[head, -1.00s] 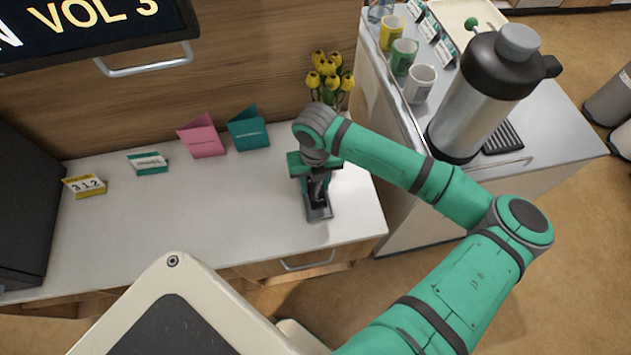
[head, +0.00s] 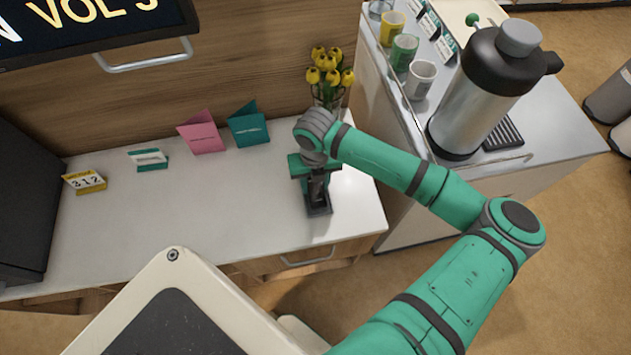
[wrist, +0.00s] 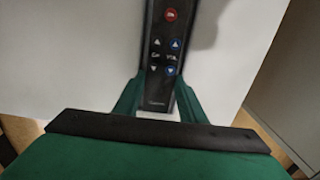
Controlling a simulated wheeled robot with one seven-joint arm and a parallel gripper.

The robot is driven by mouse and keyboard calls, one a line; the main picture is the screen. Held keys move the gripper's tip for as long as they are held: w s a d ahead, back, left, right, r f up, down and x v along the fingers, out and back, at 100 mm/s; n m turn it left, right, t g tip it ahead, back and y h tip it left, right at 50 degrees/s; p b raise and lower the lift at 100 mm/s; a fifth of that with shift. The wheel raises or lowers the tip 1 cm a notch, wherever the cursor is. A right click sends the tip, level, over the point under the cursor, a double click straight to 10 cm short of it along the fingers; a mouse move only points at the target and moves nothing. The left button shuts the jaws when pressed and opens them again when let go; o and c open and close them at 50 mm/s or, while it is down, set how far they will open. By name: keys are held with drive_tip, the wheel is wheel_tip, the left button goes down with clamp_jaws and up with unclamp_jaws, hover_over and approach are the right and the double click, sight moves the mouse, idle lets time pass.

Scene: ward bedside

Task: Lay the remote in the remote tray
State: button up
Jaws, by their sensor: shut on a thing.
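The remote (wrist: 165,60) is dark and slim, with a red button and several arrow keys. My gripper (wrist: 157,104) is shut on it in the wrist view, with a green finger at each side. The remote's far end runs out of the top of that picture over a white surface. In the head view my gripper (head: 317,186) points down low over the right part of the counter. A dark grey, narrow shape with a rim, perhaps the remote tray (head: 320,211), lies under it. The gripper partly covers it, and I cannot tell whether the remote touches it.
The white counter (head: 220,205) is clear left of my gripper. A pink card (head: 202,133), a teal card (head: 248,125) and a yellow calendar (head: 85,182) stand along its back and left. Yellow flowers (head: 329,75) stand behind my arm. A flask (head: 483,100) stands on the right cabinet.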

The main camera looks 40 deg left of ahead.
drive_tip(key=shift+f, duration=0.1)
drive_tip(key=o, duration=1.2)
wheel_tip(320, 180, up, 11)
drive_tip(key=shift+f, duration=0.15)
